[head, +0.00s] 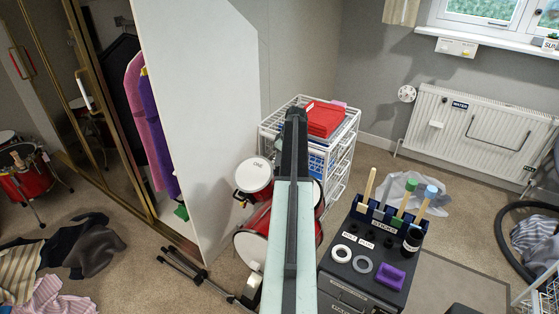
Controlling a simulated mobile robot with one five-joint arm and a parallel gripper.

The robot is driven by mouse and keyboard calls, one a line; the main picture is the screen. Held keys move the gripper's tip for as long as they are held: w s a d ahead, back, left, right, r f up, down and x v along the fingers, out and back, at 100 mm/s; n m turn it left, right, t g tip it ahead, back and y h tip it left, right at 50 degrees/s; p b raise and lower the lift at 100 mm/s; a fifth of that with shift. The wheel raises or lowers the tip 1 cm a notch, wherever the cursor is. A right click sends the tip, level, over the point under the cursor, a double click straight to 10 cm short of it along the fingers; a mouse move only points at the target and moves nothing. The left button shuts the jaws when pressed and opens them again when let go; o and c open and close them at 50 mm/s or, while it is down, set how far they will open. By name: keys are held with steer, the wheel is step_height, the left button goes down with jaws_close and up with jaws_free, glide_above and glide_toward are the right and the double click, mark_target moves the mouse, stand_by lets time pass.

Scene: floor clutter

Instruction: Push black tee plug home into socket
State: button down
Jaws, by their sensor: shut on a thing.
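My arm reaches up through the middle of the picture, and my gripper (295,114) is at its dark far end, in front of the white wire drawer unit. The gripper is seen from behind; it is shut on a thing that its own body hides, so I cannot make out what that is. I cannot pick out a black tee plug for certain. A dark cabinet (341,270) stands to the right of my arm. Its top has small dark round sockets (389,241) near white labels. My gripper is apart from this top, to its upper left.
On the cabinet are a white ring (341,253), a grey ring (362,264), a purple block (391,277), a black cup (412,240) and a rack of sticks (386,216). A red drum (253,238) and folded stand (195,270) are left. Clothes (90,247) litter the floor.

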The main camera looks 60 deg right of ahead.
steer(key=shift+f+b, duration=0.8)
steer(key=shift+f, duration=0.15)
steer(key=c, duration=1.4)
jaws_free()
steer(key=shift+r, duration=0.1)
steer(key=shift+o, duration=0.2)
steer(key=p+v, duration=0.7)
steer(key=v, duration=0.1)
steer(key=shift+p, duration=0.3)
